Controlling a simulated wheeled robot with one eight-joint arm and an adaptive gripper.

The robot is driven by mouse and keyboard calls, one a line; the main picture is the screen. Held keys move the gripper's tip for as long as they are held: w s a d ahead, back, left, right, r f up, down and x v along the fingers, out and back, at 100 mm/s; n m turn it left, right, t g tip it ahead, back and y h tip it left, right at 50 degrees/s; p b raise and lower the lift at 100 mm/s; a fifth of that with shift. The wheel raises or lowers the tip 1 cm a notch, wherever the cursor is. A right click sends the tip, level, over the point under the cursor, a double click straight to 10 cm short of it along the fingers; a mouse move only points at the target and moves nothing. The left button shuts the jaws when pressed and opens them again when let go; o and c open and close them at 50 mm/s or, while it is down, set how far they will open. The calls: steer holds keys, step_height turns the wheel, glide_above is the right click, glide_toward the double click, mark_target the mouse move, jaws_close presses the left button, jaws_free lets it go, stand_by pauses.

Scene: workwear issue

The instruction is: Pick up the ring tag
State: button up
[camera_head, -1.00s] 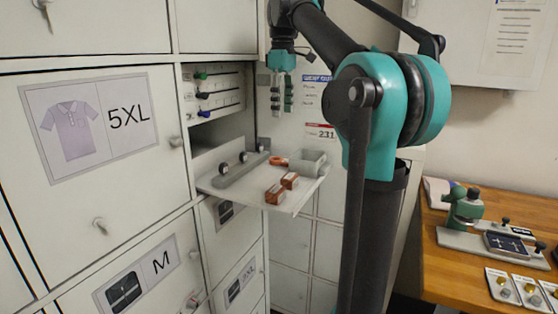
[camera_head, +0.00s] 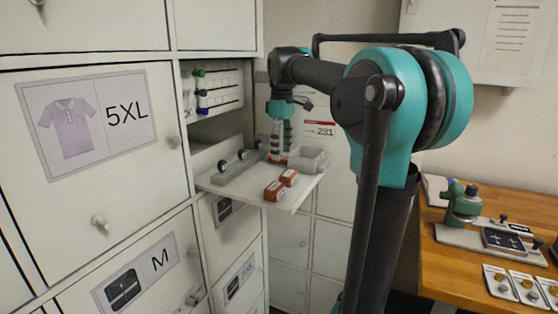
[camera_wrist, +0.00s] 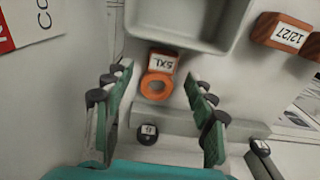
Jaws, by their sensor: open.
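The ring tag (camera_wrist: 162,64) is orange with a round ring and a white label reading "5XL". In the wrist view it lies on the pale shelf (camera_head: 245,191), just below the grey bin (camera_wrist: 205,45), ring end toward me. My gripper (camera_wrist: 159,78) is open, with one finger on each side of the ring and a gap on both sides. In the head view my gripper (camera_head: 280,152) points down low over the back of the shelf and mostly hides the tag. I cannot tell the exact height of the fingertips above the shelf.
Orange blocks (camera_head: 275,190) with white labels lie near the shelf's front edge; one reads "12/27" (camera_wrist: 283,33). A grey rail with round knobs (camera_head: 240,172) runs along the shelf's left, close to my fingers. The open locker compartment is behind it. A wooden bench (camera_head: 475,258) stands right.

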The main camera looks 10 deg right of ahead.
mark_target(282, 157)
steer(key=shift+f, duration=0.75)
steer(key=shift+c, duration=0.5)
steer(key=c, duration=0.8)
steer(key=shift+r, duration=0.1)
step_height(282, 157, up, 20)
steer(key=shift+f, duration=0.1)
